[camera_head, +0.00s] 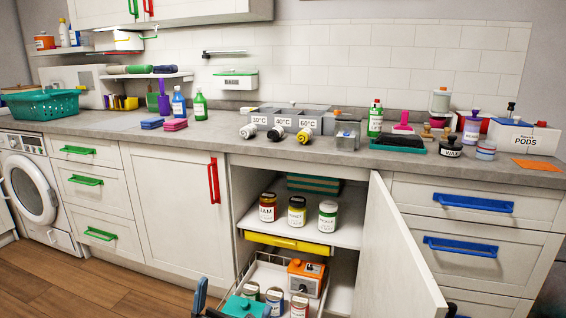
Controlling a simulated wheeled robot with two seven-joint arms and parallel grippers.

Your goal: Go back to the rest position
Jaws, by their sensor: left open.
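My left gripper (203,301) shows only in part at the bottom edge, left of the pulled-out lower drawer. It is open, and I see nothing between its fingers. Most of it is cut off by the frame. Below, the pulled-out drawer holds an orange box (305,277), a teal box (245,307) and several cans. The gripper is apart from the jars on the shelf.
The white cabinet door (385,260) stands open toward me on the right. A closed cupboard with a red handle (213,181) is on the left. The counter (215,133) carries bottles, bins and brushes. Wood floor (60,285) lies clear at lower left.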

